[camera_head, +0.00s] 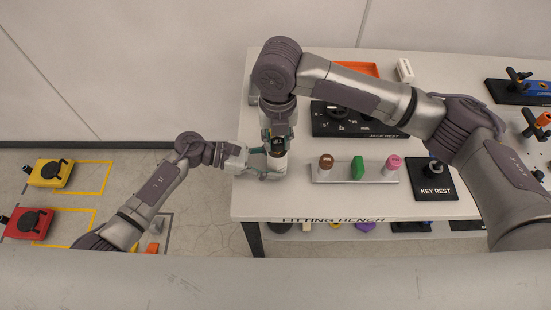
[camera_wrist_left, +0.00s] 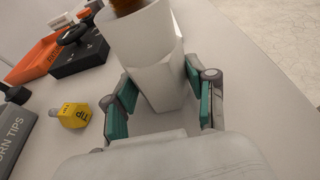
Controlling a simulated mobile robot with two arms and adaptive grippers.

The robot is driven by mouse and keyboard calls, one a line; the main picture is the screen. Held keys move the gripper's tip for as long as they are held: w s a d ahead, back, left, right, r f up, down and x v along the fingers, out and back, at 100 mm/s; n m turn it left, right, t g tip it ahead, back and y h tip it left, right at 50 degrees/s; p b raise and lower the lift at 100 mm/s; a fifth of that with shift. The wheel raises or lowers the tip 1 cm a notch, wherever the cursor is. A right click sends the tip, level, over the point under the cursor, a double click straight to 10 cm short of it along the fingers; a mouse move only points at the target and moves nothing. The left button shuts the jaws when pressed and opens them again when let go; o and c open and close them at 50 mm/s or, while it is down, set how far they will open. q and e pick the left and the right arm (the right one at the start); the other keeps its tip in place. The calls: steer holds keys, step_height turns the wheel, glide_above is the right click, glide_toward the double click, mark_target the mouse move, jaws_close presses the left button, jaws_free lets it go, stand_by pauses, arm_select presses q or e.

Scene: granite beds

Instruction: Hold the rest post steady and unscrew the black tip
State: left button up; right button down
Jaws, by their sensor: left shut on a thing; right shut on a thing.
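The pale rest post (camera_head: 277,163) stands at the left end of the fitting bench and looks upright. In the left wrist view the white post (camera_wrist_left: 148,62) rises between my teal finger pads. My left gripper (camera_head: 264,166) is shut on it, coming in low from the left; it also shows in the left wrist view (camera_wrist_left: 160,98). My right gripper (camera_head: 279,132) comes from above and is shut around the dark tip (camera_head: 278,144) at the top of the post. Its fingers partly hide the tip. In the left wrist view only a brownish bit shows above the post, cut off by the frame.
Right of the post, a metal tray (camera_head: 340,178) holds brown, green and pink pieces. The black key rest (camera_head: 433,189) and jack rest (camera_head: 330,124) stand nearby. A yellow tip-marked block (camera_wrist_left: 73,116) and grey worn-tips tray (camera_wrist_left: 18,135) lie beside my left gripper.

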steer(key=shift+n, duration=0.9)
steer(key=shift+r, duration=1.05)
steer(key=shift+r, duration=2)
arm_select(q)
steer(key=o, duration=1.4)
steer(key=v, duration=1.2)
